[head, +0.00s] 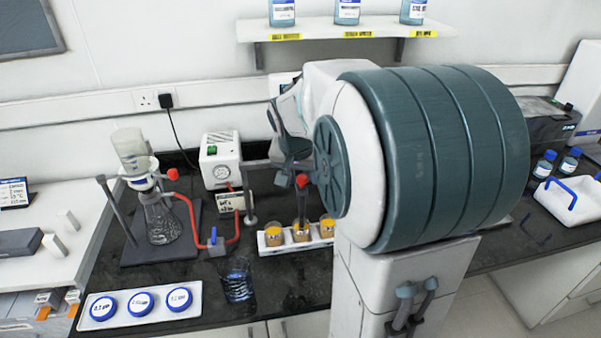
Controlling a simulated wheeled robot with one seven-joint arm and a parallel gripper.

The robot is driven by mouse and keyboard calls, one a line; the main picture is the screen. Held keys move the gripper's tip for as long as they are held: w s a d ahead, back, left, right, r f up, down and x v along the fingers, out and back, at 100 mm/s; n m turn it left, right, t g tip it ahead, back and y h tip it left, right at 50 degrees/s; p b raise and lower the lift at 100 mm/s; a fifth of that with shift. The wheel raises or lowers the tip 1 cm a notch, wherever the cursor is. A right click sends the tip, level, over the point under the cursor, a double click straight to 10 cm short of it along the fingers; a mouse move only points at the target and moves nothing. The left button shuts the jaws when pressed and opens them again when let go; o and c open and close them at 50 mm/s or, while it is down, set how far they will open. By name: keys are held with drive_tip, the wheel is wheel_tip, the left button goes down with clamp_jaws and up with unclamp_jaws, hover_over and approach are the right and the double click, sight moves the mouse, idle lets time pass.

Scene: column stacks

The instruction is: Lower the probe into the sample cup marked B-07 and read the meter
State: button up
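A white rack (284,246) on the black bench holds three cups with orange contents: left (274,237), middle (300,233) and right (327,227). I cannot read B-07 on any of them. A slim upright piece with a red top (302,181), possibly the probe, stands over the middle cup; whether its tip is inside is unclear. My gripper (290,176) is just above and beside the red top, partly hidden by my arm. I cannot tell whether its fingers hold anything. A white box with a round gauge (221,172) and a small labelled box (230,201) stand behind; which is the meter is unclear.
A flask assembly (160,215) with red tubing (190,210) stands left of the rack. A dark glass beaker (237,285) and a tray of blue-lidded dishes (140,303) are in front. A white carrier (570,205) is at right. My arm hides the bench behind it.

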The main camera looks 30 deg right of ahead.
clamp_jaws()
drive_tip(key=shift+w+r+p, duration=0.15)
drive_tip(key=shift+r+p, duration=0.9)
drive_tip(key=shift+r, duration=2.15)
drive_tip(key=shift+o, duration=0.4)
unclamp_jaws()
drive_tip(key=b+v, duration=0.1)
drive_tip(key=v, duration=1.3)
drive_tip(key=shift+b, duration=0.35)
drive_tip(key=shift+f, duration=0.15)
